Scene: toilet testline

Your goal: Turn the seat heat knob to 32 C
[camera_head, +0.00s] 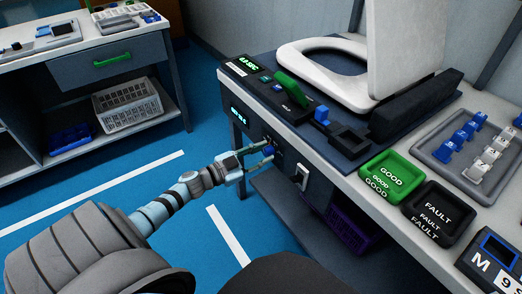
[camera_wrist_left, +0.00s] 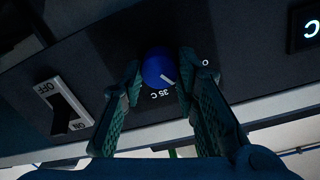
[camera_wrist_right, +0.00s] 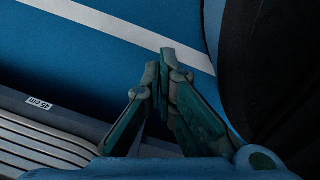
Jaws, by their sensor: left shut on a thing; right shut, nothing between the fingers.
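The seat heat knob (camera_wrist_left: 157,66) is blue and round, with a white pointer line. In the left wrist view the line points down and right, close to the "35 C" mark; other marks are partly hidden. My left gripper (camera_wrist_left: 160,76) is shut on the knob, one finger on each side. In the head view the knob (camera_head: 268,151) is a small blue spot on the bench front, between the fingertips of my left gripper (camera_head: 267,154). My right gripper (camera_wrist_right: 166,60) is shut and empty above the floor in the right wrist view.
A purple crate (camera_head: 350,228) stands below the bench.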

